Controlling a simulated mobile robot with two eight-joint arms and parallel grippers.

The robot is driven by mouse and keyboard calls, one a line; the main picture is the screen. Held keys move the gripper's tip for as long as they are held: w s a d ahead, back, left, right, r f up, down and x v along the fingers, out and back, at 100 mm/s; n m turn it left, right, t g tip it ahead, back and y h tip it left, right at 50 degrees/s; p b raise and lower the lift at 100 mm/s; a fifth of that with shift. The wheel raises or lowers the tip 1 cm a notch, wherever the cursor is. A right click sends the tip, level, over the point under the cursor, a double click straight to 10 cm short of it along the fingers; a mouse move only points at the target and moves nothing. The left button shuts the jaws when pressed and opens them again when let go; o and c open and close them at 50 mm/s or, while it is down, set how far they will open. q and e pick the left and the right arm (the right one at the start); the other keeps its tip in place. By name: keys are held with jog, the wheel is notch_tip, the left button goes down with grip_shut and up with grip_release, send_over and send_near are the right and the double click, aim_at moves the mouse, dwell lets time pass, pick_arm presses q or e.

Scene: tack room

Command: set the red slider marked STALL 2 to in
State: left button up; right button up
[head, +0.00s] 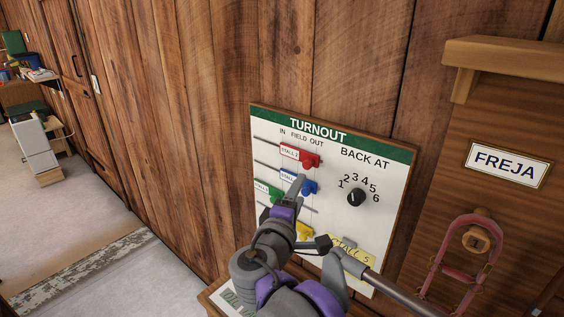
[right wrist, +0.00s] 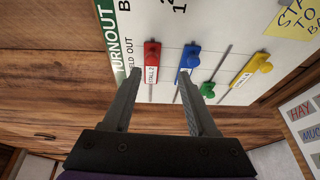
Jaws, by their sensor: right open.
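The red slider marked STALL 2 (head: 309,160) is on the top slot of the white turnout board (head: 385,165). Its knob sits toward the OUT side, with bare slot to its left. In the right wrist view the red slider (right wrist: 152,60) shows between the two fingertips. My right gripper (head: 299,181) is open and empty in front of the board, and its fingers (right wrist: 158,72) point at it. Whether they touch the board is unclear. In the head view a finger overlaps the blue slider (head: 309,187), just below the red one. My left gripper is out of view.
A green slider (head: 263,187) and a yellow slider (head: 304,231) are lower on the board. A BACK AT dial (head: 356,197) and a yellow note (head: 365,251) are to the right. A pink halter (head: 460,260) hangs under the FREJA plate (head: 508,165).

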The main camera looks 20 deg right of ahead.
aim_at(306, 167)
jog(key=shift+t, duration=0.3)
jog(key=x, duration=0.7)
jog(key=r+x, duration=0.1)
jog(key=x, duration=0.2)
jog(key=shift+w+p, duration=0.3)
jog(key=shift+w, duration=0.2)
jog(key=shift+c, duration=0.2)
grip_shut()
dwell(0.4)
